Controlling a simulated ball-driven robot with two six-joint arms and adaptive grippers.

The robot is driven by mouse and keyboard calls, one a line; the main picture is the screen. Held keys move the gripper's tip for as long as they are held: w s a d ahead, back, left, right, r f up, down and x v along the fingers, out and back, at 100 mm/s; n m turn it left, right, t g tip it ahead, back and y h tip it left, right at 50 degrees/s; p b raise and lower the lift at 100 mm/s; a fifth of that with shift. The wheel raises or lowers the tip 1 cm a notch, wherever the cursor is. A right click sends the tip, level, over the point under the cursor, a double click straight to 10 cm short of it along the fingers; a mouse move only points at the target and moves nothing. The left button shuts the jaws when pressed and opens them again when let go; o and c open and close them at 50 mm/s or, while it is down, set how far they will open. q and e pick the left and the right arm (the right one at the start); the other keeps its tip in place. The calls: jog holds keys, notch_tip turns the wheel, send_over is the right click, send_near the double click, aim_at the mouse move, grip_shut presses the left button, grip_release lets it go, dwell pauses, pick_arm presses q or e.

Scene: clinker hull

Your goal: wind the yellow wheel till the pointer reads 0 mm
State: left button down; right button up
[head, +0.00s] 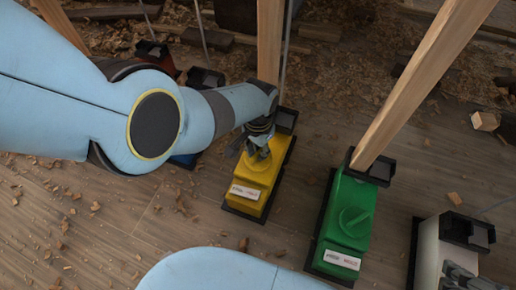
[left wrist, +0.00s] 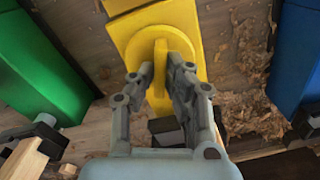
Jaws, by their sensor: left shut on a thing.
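The yellow jack box (head: 269,174) stands on the plank floor at the foot of a wooden post, with a small white label plate (head: 245,192) on its near end. No pointer or millimetre reading can be made out. My left gripper (head: 259,150) comes down over the top of the yellow box. In the left wrist view, the yellow wheel (left wrist: 160,50) shows as a raised grip bar on a round base, and my left gripper (left wrist: 160,78) is shut on it, one finger on each side. My right gripper (head: 462,276) is at the lower right edge, partly cut off; its jaws are unclear.
A green box (head: 345,215) with its own knob stands right of the yellow one, under a leaning post (head: 425,80). A white box (head: 429,248) stands further right. A blue box (head: 184,161) is partly hidden behind my left arm. Wood chips litter the floor.

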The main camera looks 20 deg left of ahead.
aim_at(258, 153)
pick_arm(q)
jog(key=shift+m, duration=0.3)
dwell(0.4)
jog(key=c, duration=1.4)
grip_release()
jog(key=shift+o, duration=0.2)
notch_tip(258, 153, up, 7)
jog(key=shift+r, duration=0.2)
